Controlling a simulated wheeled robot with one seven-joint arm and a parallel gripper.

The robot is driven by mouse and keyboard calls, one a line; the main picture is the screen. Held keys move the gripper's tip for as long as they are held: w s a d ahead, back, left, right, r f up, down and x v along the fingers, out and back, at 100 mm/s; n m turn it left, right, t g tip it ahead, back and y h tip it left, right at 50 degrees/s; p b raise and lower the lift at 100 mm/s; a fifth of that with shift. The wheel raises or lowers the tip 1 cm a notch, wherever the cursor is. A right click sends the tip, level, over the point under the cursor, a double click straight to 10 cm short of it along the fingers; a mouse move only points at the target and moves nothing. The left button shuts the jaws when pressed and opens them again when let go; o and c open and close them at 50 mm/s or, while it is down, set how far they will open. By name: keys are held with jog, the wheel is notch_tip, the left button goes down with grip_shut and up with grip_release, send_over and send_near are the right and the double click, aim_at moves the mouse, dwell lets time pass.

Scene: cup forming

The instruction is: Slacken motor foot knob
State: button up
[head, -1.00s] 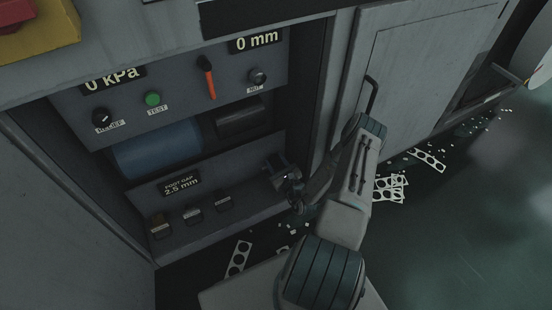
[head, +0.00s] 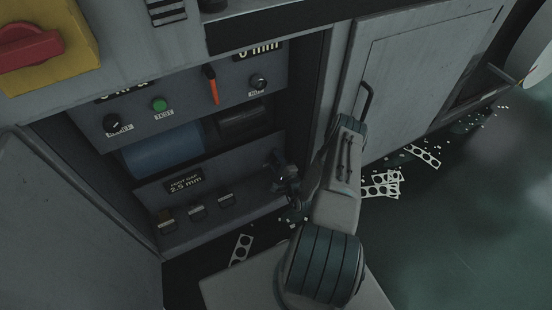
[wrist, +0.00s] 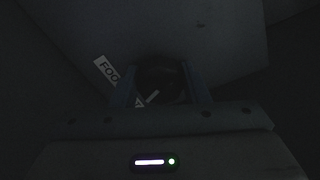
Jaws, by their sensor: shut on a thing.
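The motor foot knob (wrist: 160,78) is a dark round shape in the wrist view, between the two fingers of my gripper (wrist: 161,92). My gripper is shut on the knob. The foot gap display (head: 185,184) reads 2.5 mm.
A blue cylinder (head: 163,151) lies in the recess above. The cabinet's door frame (head: 315,110) stands close right of my gripper. Punched scrap strips (head: 380,184) litter the floor.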

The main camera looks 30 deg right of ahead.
jog(key=shift+f+n+p, duration=0.1)
jog(key=shift+n+p, duration=0.4)
jog(key=shift+n, duration=1.1)
jog(key=shift+s, duration=0.1)
jog(key=o, duration=1)
jog(key=shift+c, duration=0.2)
